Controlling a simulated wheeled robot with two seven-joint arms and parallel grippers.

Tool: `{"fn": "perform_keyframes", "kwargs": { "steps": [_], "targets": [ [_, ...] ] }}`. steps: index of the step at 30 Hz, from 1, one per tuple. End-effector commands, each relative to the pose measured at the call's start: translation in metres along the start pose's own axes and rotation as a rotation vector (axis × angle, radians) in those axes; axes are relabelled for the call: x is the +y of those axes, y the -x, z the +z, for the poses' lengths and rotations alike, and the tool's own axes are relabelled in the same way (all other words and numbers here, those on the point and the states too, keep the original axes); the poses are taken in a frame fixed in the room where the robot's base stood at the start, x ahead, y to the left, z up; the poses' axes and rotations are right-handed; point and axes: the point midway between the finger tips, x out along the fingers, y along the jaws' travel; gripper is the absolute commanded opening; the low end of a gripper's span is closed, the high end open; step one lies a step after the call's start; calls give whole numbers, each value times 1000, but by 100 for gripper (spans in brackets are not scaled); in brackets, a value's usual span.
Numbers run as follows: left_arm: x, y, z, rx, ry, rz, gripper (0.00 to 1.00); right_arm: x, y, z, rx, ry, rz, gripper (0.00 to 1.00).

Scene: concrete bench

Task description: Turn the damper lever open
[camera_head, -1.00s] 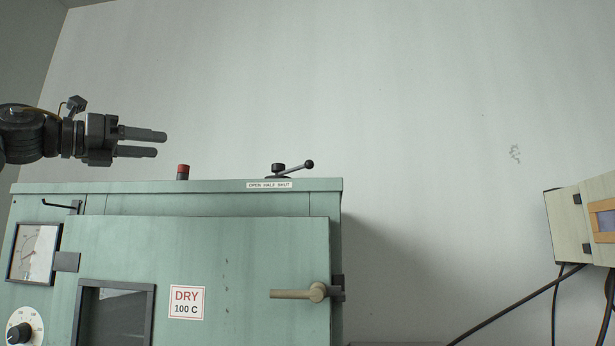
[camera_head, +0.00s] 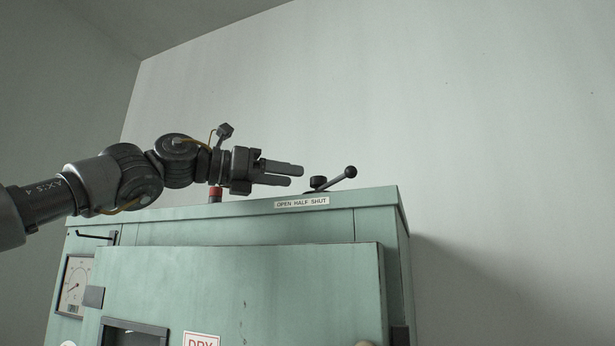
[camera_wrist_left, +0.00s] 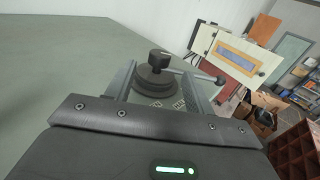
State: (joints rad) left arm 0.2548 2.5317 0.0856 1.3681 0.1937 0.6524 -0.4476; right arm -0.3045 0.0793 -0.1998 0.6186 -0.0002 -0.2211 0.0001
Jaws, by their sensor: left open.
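The damper lever (camera_head: 343,175) stands on top of the green oven cabinet, with a dark hub and a black ball knob. It points right and slightly up in the head view, toward the SHUT end of the label (camera_head: 301,202) reading OPEN HALF SHUT. My left gripper (camera_head: 296,176) is open and empty, just left of the lever hub, its fingers pointing right. In the left wrist view the lever hub (camera_wrist_left: 155,76) appears between the fingers, and the lever arm passes behind the right finger to its knob (camera_wrist_left: 220,80). Contact is not visible.
A red-capped post (camera_head: 215,193) stands on the cabinet top behind my left gripper. The green cabinet (camera_head: 230,285) has a gauge (camera_head: 75,284) at left. The wrist view shows a pale box (camera_wrist_left: 232,54), cardboard boxes and shelves beyond. Space above the lever is clear.

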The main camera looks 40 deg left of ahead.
Motion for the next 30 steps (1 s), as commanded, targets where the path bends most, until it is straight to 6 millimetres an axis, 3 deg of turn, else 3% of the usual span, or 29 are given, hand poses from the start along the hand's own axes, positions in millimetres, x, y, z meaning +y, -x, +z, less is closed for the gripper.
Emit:
{"fn": "perform_keyframes", "kwargs": {
  "steps": [3,10,23,30],
  "targets": [
    [0,-23,3,3,-1,1,53,1,11,-7,9,0,1,0],
    [0,-54,2,1,-1,1,53,2,20,-10,12,1,2,0],
    [0,-61,1,-2,-1,3,53,2,21,-6,7,1,2,0],
    [0,-61,1,-1,-1,3,22,2,21,-6,6,1,2,0]
  ]
}}
